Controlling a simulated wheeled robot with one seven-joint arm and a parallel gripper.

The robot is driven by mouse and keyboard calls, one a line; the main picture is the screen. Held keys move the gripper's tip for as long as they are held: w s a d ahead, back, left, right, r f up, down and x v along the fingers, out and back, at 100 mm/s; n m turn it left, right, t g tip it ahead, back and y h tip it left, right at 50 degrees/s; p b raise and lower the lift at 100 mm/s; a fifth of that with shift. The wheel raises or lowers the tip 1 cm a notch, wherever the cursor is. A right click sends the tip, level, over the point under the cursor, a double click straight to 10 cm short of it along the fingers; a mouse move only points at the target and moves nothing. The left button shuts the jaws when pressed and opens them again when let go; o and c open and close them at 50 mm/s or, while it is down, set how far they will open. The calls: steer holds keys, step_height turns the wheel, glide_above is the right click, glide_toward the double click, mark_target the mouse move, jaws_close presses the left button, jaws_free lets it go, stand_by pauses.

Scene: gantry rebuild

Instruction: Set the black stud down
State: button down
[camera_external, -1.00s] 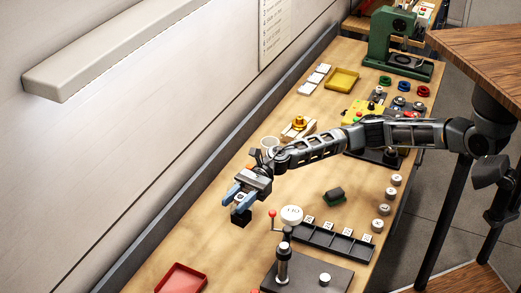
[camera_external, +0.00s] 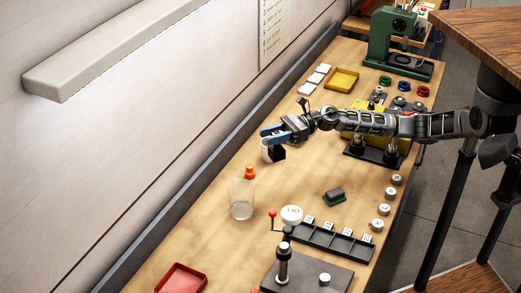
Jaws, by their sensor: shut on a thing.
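The black stud (camera_external: 279,154) shows as a small dark block under the fingertips of my gripper (camera_external: 271,135). My gripper has blue fingers and is shut on the stud, pointing left over the far side of the bench. A white cup (camera_external: 266,153) is partly hidden behind the stud and fingers. I cannot tell from this view whether the stud touches the bench or hangs above it.
A clear bottle with an orange cap (camera_external: 242,198) stands left of my gripper, nearer the camera. A black slotted rack (camera_external: 318,239), a lever device (camera_external: 283,262) and a red tray (camera_external: 181,279) lie nearer. A yellow tray (camera_external: 341,80) and green press (camera_external: 393,45) are farther back.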

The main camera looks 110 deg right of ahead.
steer(key=s+d+r+m+h+p, duration=0.1)
steer(key=s+d+h, duration=0.1)
steer(key=s+d, duration=0.25)
steer(key=shift+m, duration=0.3)
steer(key=shift+s+a+f+b, duration=0.1)
steer(key=shift+f+b, duration=0.45)
steer(key=shift+f, duration=1.9)
steer(key=shift+s+a+f+b, duration=0.1)
steer(key=shift+f+b, duration=0.45)
steer(key=shift+f, duration=1.9)
steer(key=shift+s+a+f+b, duration=0.1)
steer(key=shift+f+b, duration=0.45)
steer(key=shift+f, duration=1.9)
steer(key=shift+f, duration=0.2)
steer(key=c, duration=0.7)
jaws_free()
steer(key=shift+o, duration=0.2)
